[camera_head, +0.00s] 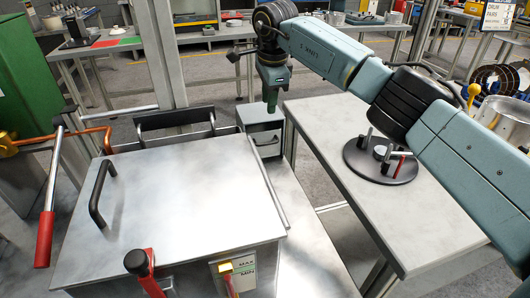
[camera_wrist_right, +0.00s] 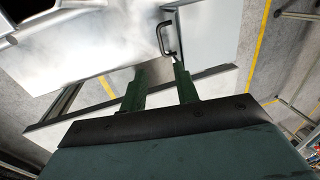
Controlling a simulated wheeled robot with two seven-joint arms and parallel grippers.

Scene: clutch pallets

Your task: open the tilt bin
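A small grey metal bin (camera_head: 258,117) with a dark bar handle (camera_head: 266,141) on its front stands beyond the large box, near the centre of the head view; it looks like the tilt bin. Its front appears closed. My right gripper (camera_head: 271,106) points down just above and slightly behind its top edge. In the right wrist view a dark handle (camera_wrist_right: 167,40) on a pale metal panel (camera_wrist_right: 208,32) lies beyond my right gripper (camera_wrist_right: 161,70). The two green fingers are apart with nothing between them, short of the handle. My left gripper is not in view.
A large steel box (camera_head: 180,175) with a black handle fills the lower left. A red-handled lever (camera_head: 45,225) stands left of it. A pale table (camera_head: 370,215) with a round black fixture (camera_head: 380,160) lies under my right arm. A green cabinet (camera_head: 30,80) stands far left.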

